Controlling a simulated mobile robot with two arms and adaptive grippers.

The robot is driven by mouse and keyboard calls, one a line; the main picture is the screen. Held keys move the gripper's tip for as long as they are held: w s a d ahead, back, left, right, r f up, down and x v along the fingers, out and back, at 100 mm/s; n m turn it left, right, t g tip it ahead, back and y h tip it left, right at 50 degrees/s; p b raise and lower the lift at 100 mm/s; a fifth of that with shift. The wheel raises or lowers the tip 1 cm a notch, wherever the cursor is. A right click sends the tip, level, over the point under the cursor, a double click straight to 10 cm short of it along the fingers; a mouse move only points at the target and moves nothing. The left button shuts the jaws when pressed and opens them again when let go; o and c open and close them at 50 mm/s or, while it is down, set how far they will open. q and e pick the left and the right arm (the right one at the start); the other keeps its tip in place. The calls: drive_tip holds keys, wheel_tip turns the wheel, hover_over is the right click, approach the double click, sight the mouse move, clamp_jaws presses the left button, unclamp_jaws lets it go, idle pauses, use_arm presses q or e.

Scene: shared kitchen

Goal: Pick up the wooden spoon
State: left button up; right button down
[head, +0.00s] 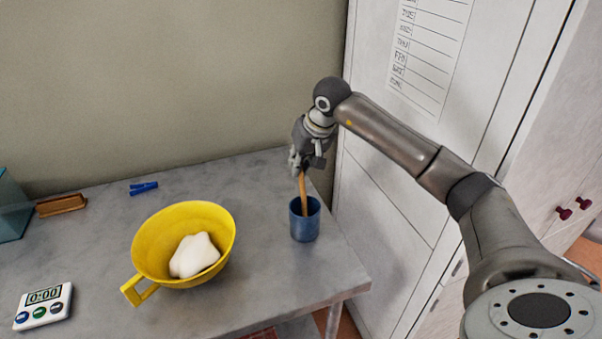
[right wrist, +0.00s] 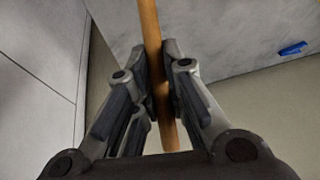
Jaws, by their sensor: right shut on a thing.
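The wooden spoon (head: 303,193) stands nearly upright, with its lower end inside the blue cup (head: 304,227) near the right end of the grey table. My right gripper (head: 302,168) is above the cup, shut on the upper part of the spoon. In the right wrist view the spoon's handle (right wrist: 153,40) runs between the two fingers (right wrist: 160,85). The spoon's lower end is hidden in the cup. My left gripper is not in view.
A yellow bowl (head: 147,246) holding a white lump (head: 195,256) stands left of the cup. A white cabinet (head: 385,190) stands close on the right.

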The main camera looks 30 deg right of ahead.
drive_tip(key=shift+r, duration=0.55)
drive_tip(key=shift+r+b, duration=0.8)
drive_tip(key=shift+r, duration=3.55)
drive_tip(key=c, duration=2.1)
unclamp_jaws()
clamp_jaws()
